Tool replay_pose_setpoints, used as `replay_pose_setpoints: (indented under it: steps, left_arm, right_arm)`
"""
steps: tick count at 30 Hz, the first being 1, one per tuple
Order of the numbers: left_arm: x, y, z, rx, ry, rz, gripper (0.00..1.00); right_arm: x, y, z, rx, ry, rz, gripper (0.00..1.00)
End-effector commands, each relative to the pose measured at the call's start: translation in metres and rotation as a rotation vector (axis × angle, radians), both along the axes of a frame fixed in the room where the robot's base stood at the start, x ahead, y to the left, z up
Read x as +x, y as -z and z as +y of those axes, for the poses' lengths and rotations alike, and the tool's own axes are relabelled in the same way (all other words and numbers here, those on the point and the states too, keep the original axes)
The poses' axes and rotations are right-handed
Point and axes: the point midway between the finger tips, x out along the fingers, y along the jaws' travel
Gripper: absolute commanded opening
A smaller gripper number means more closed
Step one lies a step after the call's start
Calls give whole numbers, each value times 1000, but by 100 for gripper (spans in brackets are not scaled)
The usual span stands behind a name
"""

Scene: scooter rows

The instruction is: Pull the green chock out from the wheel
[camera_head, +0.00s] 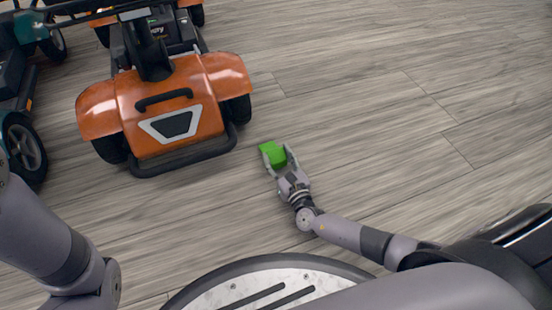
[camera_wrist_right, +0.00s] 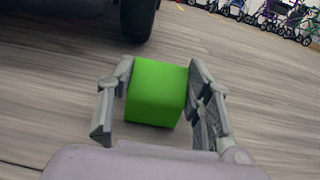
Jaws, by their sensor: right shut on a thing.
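The green chock (camera_head: 272,153) is a bright green block low over the wood floor, to the right of the orange scooter (camera_head: 170,108). My right gripper (camera_head: 276,158) is shut on it. In the right wrist view the chock (camera_wrist_right: 157,92) sits between the two fingers of the gripper (camera_wrist_right: 160,100). A dark scooter wheel (camera_wrist_right: 138,18) is behind the chock there, with a gap of floor between them. The scooter's right wheel (camera_head: 237,109) shows in the head view, apart from the chock. My left arm shows at the left edge, but its gripper is out of view.
Another scooter's wheel (camera_head: 24,146) stands at the far left, with more scooters behind. Several walkers (camera_wrist_right: 285,14) stand in the far background of the wrist view. The wood floor (camera_head: 400,110) to the right is clear.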

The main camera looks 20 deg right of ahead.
Motion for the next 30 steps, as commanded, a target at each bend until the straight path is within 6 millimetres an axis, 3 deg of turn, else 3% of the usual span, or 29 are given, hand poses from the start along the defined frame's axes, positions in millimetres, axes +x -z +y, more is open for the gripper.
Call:
replay_pose_setpoints:
  steps: [11,12,22,30]
  left_arm:
    - [0,0,0,0,0,0,40]
    - [0,0,0,0,0,1,40]
    - [3,0,-1,1,-1,5,40]
    - [2,-1,0,-1,0,5,40]
  right_arm:
    - [1,0,-2,-1,2,-1,4]
    - [1,0,-2,-1,2,-1,47]
    - [1,0,-1,0,1,-1,69]
    - [1,0,-1,0,1,0,70]
